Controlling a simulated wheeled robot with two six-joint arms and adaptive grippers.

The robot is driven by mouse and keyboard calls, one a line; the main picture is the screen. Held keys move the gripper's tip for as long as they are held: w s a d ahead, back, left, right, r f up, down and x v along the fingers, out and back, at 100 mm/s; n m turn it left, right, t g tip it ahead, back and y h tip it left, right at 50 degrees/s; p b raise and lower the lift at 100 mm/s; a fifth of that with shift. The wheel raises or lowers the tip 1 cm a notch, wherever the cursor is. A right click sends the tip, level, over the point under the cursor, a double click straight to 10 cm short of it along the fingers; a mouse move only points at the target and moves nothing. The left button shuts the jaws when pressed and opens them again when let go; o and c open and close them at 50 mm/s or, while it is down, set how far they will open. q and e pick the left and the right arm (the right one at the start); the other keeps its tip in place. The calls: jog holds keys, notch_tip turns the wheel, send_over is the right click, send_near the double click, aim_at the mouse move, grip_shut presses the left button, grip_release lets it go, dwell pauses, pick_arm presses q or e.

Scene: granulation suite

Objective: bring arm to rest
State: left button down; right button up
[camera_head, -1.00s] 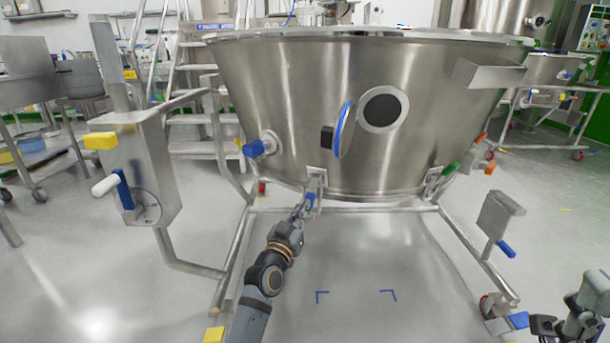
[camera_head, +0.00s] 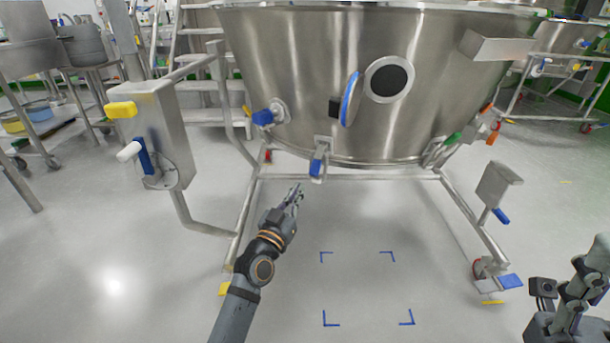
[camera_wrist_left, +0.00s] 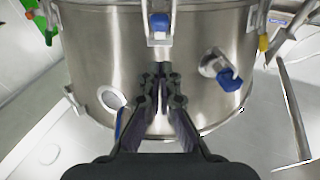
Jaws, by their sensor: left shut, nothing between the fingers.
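My left gripper (camera_head: 297,190) is in front of and below the blue-handled valve (camera_head: 317,165) at the bottom of the large steel vessel (camera_head: 290,60). A gap shows between its fingertips and the valve. The gripper is shut and empty. In the left wrist view its two dark fingers (camera_wrist_left: 162,72) are together, pointing at the vessel wall, with the blue valve handle (camera_wrist_left: 159,22) above them. Part of my right arm (camera_head: 575,295) shows at the lower right corner; its finger opening is not clear.
The vessel's tubular frame (camera_head: 350,178) surrounds open floor with blue corner marks (camera_head: 326,318). A control box (camera_head: 155,125) with yellow and blue handles stands at left. A smaller box (camera_head: 495,185) is on the right frame leg. Another blue valve (camera_head: 264,117) juts out at the vessel's left.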

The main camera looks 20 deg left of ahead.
pick_arm(q)
jog(key=v, duration=0.2)
jog(key=shift+s+f, duration=0.25)
jog(key=shift+s, duration=0.15)
